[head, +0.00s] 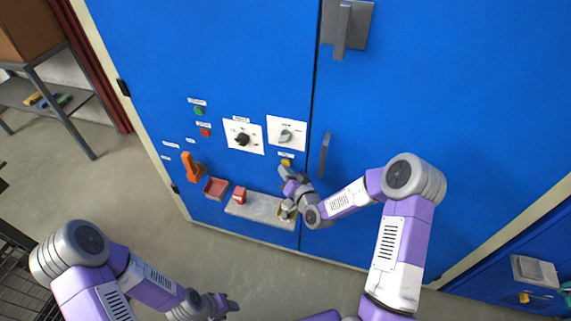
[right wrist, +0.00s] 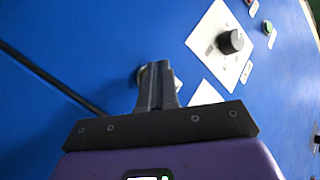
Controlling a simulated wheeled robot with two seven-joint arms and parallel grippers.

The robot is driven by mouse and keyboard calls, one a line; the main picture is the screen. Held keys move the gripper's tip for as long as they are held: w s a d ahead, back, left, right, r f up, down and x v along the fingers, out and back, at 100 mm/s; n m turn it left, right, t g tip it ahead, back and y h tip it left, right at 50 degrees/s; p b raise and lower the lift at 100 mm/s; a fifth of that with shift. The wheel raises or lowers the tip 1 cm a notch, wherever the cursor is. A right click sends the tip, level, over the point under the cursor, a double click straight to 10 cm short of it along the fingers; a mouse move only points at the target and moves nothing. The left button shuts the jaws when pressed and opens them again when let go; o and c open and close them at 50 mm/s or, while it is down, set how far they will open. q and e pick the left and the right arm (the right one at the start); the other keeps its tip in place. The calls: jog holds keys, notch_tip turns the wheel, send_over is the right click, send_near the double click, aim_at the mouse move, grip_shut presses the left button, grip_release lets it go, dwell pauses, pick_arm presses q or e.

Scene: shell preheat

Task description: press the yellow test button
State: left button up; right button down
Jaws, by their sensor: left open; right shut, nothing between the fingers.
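The yellow test button (head: 287,162) sits on the blue cabinet door, under a small label and below the right-hand white switch plate. My right gripper (head: 281,169) is shut and empty, its tips right at the button's lower left in the head view. In the right wrist view the shut fingers (right wrist: 158,66) point at the door and cover most of a round pale metal rim (right wrist: 141,75). I cannot tell whether the tips touch the button. My left gripper (head: 232,304) is open and empty, low over the floor and away from the cabinet.
A black knob (head: 242,139) and a grey knob (head: 286,136) sit on white plates. Green (head: 199,111) and red (head: 205,132) buttons, an orange handle (head: 189,167), a red tray (head: 215,188) and a ledge (head: 240,210) with a red item are left. A door handle (head: 324,155) stands right.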

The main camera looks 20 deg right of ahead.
jog(key=shift+w+d+b, duration=0.3)
jog(key=shift+w, duration=0.05)
dwell(0.6)
dwell(0.3)
jog(key=shift+s+a, duration=0.5)
jog(key=shift+s, duration=0.2)
jog(key=s+a, duration=0.1)
jog(key=s+a+b, duration=0.1)
jog(key=s, duration=0.2)
jog(key=shift+s+a, duration=0.1)
jog(key=shift+a, duration=0.3)
dwell(0.6)
